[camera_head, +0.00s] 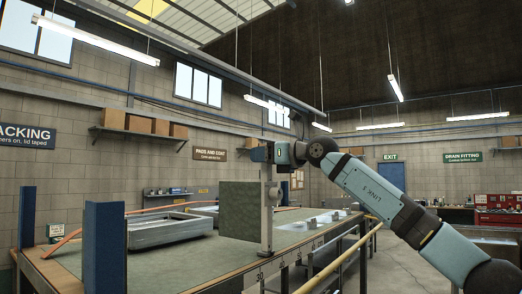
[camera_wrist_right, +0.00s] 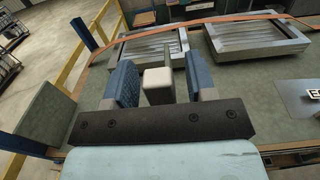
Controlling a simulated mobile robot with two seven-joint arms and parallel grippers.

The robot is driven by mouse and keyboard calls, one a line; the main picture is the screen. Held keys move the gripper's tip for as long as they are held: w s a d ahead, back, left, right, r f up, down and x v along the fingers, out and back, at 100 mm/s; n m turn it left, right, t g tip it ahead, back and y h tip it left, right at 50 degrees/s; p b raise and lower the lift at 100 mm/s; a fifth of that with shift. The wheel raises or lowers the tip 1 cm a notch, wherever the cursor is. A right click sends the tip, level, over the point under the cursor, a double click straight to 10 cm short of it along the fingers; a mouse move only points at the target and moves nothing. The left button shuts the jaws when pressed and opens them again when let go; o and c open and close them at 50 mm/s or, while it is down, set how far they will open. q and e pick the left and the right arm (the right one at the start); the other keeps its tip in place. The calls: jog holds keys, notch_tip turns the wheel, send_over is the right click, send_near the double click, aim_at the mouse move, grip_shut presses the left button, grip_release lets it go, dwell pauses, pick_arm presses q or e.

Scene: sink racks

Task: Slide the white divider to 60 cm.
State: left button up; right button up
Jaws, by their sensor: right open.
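A pale upright post (camera_head: 267,222), which looks like the white divider's handle, stands at the front edge of the green-topped bench (camera_head: 180,262). A printed 30 (camera_head: 260,277) shows on the bench edge close to its foot. My right gripper (camera_head: 263,153) is at the top of the post. In the wrist view the off-white block end (camera_wrist_right: 158,82) sits between the two blue fingers of my right gripper (camera_wrist_right: 158,88). The fingers are open, with a small gap on each side of the block. My left gripper is not in view.
A grey-green panel (camera_head: 238,208) stands just left of the post. Blue posts (camera_head: 104,250) rise at the left end. A yellow rail (camera_head: 340,262) runs along the front.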

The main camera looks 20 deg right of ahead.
jog(key=shift+w+a, duration=0.35)
jog(key=shift+w, duration=0.1)
grip_shut()
